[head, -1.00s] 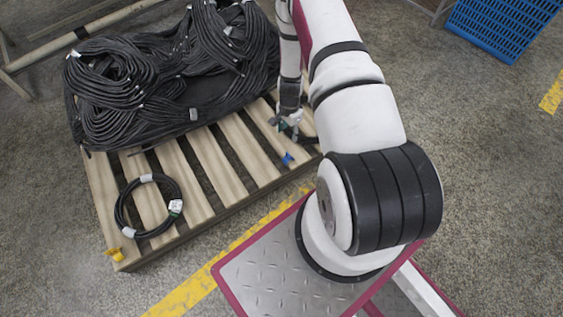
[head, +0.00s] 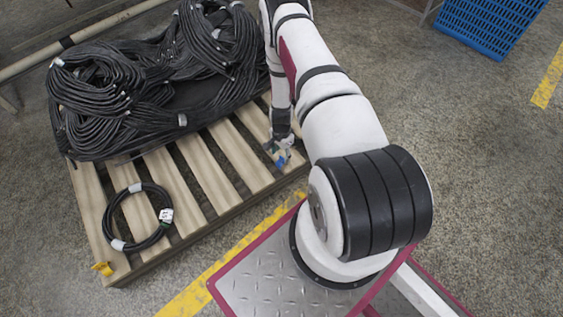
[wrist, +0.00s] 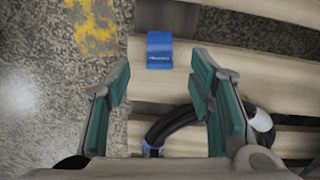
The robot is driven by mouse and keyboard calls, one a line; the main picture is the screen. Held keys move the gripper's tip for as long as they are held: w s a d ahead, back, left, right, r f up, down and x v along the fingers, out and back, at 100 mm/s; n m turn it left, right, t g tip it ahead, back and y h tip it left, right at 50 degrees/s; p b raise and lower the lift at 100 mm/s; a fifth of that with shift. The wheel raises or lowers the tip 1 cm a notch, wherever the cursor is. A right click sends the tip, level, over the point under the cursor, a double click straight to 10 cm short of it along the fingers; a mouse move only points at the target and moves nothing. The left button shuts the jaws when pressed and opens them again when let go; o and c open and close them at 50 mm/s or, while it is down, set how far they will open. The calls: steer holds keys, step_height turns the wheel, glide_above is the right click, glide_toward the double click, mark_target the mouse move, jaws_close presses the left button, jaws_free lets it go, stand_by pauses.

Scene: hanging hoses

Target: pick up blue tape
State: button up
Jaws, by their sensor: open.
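The blue tape (wrist: 160,50) lies on a pallet slat near the slat's end in the wrist view. It shows as a small blue spot by my gripper in the head view (head: 280,161). My gripper (wrist: 160,82) is open, with its green-padded fingers on either side below the tape in the picture. Nothing is between the fingers except the view of the pallet and part of a black hose. The fingers do not touch the tape.
A black hose coil (wrist: 180,122) lies below the tape, partly behind the right finger. The wooden pallet (head: 190,160) bears a large heap of black hoses (head: 160,75), another coil (head: 107,228) and a yellow piece (head: 103,268). A blue crate (head: 490,22) stands far right.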

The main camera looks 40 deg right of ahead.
mark_target(282, 158)
step_height(282, 158, down, 4)
steer(key=shift+r+b, duration=0.1)
steer(key=shift+b, duration=0.55)
steer(key=c, duration=0.8)
steer(key=shift+c, duration=0.2)
steer(key=shift+r, duration=0.2)
step_height(282, 158, up, 4)
steer(key=shift+f+p, duration=0.25)
steer(key=shift+p, duration=0.75)
steer(key=s+a+p, duration=0.2)
steer(key=s+a, duration=0.2)
steer(key=s, duration=0.2)
steer(key=s+a+r+p, duration=0.1)
steer(key=s+a+p, duration=0.1)
steer(key=s+a, duration=0.2)
steer(key=s, duration=0.3)
steer(key=shift+s+a+r, duration=0.15)
steer(key=shift+s+a, duration=0.15)
jaws_close()
